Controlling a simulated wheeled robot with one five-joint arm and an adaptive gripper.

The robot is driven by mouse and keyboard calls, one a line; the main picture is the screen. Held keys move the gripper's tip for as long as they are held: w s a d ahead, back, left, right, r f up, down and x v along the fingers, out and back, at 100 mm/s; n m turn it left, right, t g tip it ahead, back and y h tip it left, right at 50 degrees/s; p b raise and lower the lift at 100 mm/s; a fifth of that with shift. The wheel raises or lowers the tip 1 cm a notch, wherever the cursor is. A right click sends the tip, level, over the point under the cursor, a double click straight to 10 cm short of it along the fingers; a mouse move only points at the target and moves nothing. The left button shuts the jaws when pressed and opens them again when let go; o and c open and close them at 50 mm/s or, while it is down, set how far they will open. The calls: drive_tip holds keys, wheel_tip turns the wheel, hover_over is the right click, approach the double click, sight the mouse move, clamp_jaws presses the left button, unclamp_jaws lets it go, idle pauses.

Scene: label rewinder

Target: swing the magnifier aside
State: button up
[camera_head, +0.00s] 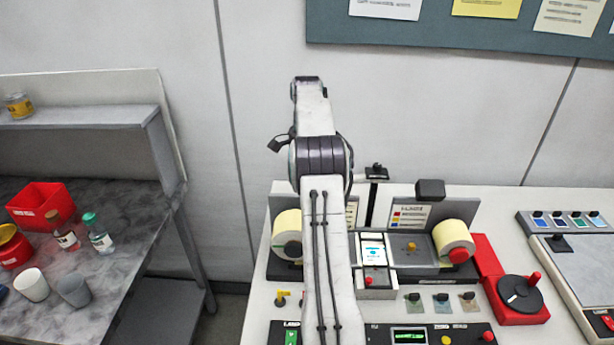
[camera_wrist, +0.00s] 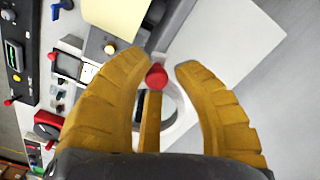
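In the wrist view, a red knob (camera_wrist: 157,77) shows between the yellow fingertips of my gripper (camera_wrist: 160,68). Behind it is a pale frame with a round, dark-edged opening (camera_wrist: 172,106), which looks like the magnifier; the fingers cover part of it. The two outer fingers are spread to either side of the knob, and a third yellow finger ends just below it. I cannot tell whether any finger touches the knob. In the head view my arm hides my gripper, and I cannot make out the magnifier there.
The label rewinder bench (camera_head: 490,210) carries a left roll (camera_head: 287,228), a right roll (camera_head: 453,236), a label screen (camera_head: 373,250) and a red base with a black dial (camera_head: 519,293). A side table at left holds a red bin (camera_head: 40,203), bottles and cups. A wall stands behind.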

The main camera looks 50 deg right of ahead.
drive_tip(key=o, duration=0.3)
drive_tip(key=shift+o, duration=0.2)
drive_tip(key=shift+r, duration=0.1)
drive_tip(key=shift+s, duration=0.1)
